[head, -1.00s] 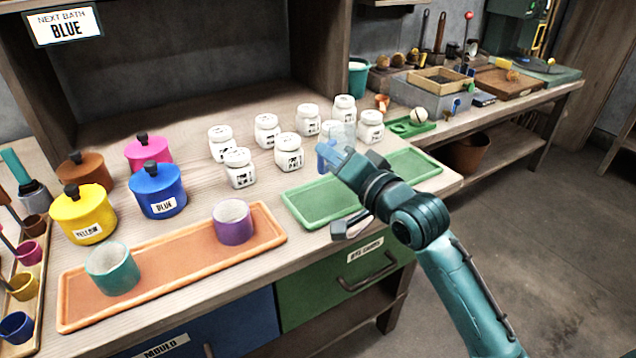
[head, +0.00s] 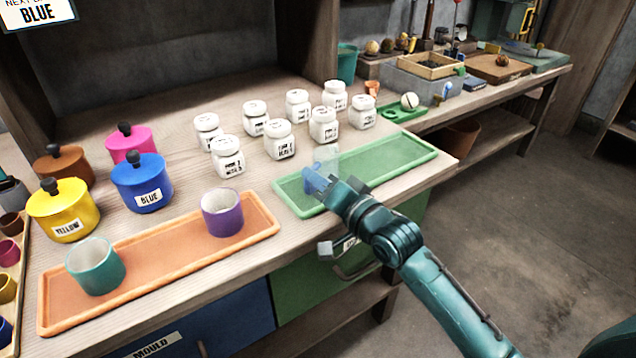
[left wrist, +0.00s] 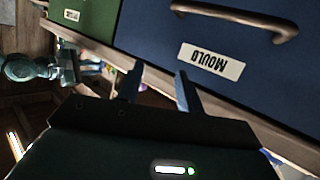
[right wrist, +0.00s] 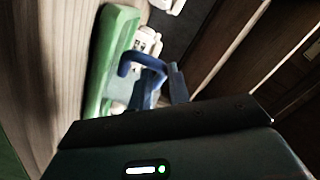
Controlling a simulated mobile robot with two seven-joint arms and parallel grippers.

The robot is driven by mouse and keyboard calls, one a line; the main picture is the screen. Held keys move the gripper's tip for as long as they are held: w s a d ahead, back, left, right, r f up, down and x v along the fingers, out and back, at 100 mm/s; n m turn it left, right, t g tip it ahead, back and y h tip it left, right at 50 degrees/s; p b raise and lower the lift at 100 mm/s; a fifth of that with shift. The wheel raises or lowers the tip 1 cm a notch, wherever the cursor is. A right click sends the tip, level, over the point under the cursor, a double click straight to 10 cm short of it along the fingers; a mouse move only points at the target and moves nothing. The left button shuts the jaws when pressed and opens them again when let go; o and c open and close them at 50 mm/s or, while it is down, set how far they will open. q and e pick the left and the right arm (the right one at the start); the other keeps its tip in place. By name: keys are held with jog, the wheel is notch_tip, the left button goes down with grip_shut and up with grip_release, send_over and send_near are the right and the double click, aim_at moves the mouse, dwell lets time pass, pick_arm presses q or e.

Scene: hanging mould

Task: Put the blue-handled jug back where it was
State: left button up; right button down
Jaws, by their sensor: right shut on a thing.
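The blue-handled jug (head: 327,162) has a clear, see-through body. In the head view it is over the left half of the green tray (head: 411,153). I cannot tell whether its base touches the tray. My right gripper (head: 325,189) is shut on its blue handle, from the front side. In the right wrist view the handle (right wrist: 142,58) shows between the fingers (right wrist: 160,92), with the green tray (right wrist: 107,65) to its left. My left gripper (left wrist: 158,84) is open and empty, in front of the blue drawer marked MOULD (left wrist: 220,35); it is outside the head view.
Several white labelled jars (head: 280,140) stand behind the green tray. The orange tray (head: 170,261) on the left holds a teal cup (head: 96,267) and a purple cup (head: 222,213). Lidded pots, including a blue one (head: 148,182), stand behind it. The tray's right half is bare.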

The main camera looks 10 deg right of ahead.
pick_arm(q)
jog(key=shift+r, duration=0.1)
pick_arm(e)
jog(key=shift+f, duration=0.1)
jog(key=c, duration=1.7)
grip_release()
jog(key=shift+f, duration=0.1)
jog(key=shift+c, duration=0.2)
jog(key=o, duration=0.4)
jog(key=shift+s+d+r, duration=0.1)
jog(key=shift+s+r, duration=0.05)
jog(key=shift+r, duration=0.05)
jog(key=v, duration=1.1)
pick_arm(q)
jog(key=shift+w+d+f+p, duration=0.1)
jog(key=shift+f+p, duration=0.1)
jog(key=shift+p, duration=0.25)
pick_arm(e)
jog(key=s+a+f+n+g+h, duration=0.1)
jog(key=s+f+n, duration=0.1)
jog(key=s+f, duration=0.2)
jog(key=s+a+f+n+h, duration=0.1)
jog(key=s+f+n, duration=0.2)
jog(key=s, duration=0.3)
jog(key=s+a+f+n+g, duration=0.1)
jog(key=s+f+n, duration=0.1)
jog(key=s+f, duration=0.2)
jog(key=shift+s+a+f+n+g+h, duration=0.2)
jog(key=shift+s+f+n+g+h, duration=0.15)
jog(key=shift+s+h, duration=0.1)
